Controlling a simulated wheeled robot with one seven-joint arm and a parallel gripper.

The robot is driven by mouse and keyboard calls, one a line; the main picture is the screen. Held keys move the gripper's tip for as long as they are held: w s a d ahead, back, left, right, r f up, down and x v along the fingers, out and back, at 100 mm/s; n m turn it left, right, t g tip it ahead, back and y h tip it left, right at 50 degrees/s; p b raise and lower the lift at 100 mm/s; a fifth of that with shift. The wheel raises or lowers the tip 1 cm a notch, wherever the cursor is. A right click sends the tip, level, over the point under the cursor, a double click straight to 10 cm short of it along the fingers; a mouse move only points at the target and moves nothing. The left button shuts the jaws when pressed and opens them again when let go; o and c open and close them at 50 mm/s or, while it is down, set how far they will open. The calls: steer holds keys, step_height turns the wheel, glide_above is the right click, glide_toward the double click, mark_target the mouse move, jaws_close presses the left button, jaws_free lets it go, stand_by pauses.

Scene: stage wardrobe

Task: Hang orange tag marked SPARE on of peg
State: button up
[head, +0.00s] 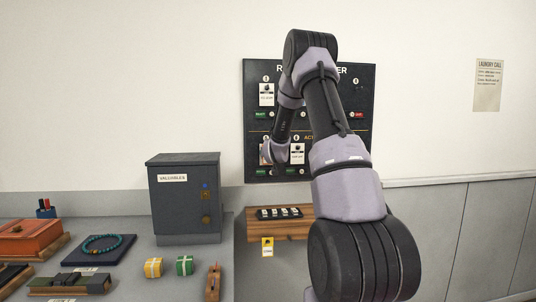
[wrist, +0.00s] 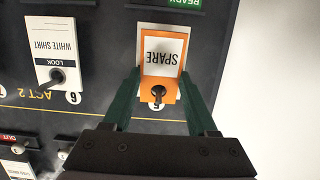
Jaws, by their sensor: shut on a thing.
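The orange tag (wrist: 171,97) with a white label reading SPARE shows upside down in the wrist view, in front of the board at the place numbered 5. My gripper (wrist: 160,74) is shut on the tag, with one dark green finger at each side edge. A dark peg end (wrist: 158,91) shows at the tag's hole; I cannot tell how far it passes through. A white card lies behind the tag, partly covered. In the head view my arm hides most of the tag and the gripper.
The dark board (head: 255,75) hangs on the wall. A WHITE SHIRT card (wrist: 55,48) hangs on the neighbouring peg by number 6. Below the board is a wooden shelf (head: 290,230) with a yellow tag (head: 267,247) at its front. A grey VALUABLES box (head: 170,207) stands left on the counter.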

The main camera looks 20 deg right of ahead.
stand_by(0.3)
steer(key=o, duration=1.4)
steer(key=shift+c, duration=0.2)
steer(key=s+a+r+g+y, duration=0.1)
steer(key=s+a+r, duration=0.35)
steer(key=s, duration=0.45)
steer(key=s+a+r+g+y, duration=0.1)
steer(key=s+a+r, duration=0.35)
steer(key=s, duration=0.45)
steer(key=s+a+r+g+y, duration=0.1)
steer(key=s+a+r+g, duration=0.15)
steer(key=s+a, duration=0.45)
steer(key=s+a+g+y, duration=0.1)
steer(key=s+a, duration=0.2)
steer(key=s, duration=0.9)
steer(key=s+a+m+g+y, duration=0.1)
steer(key=s+a+g+y, duration=0.1)
steer(key=s, duration=1.1)
steer(key=shift+s+a+r, duration=0.15)
steer(key=shift+a, duration=0.45)
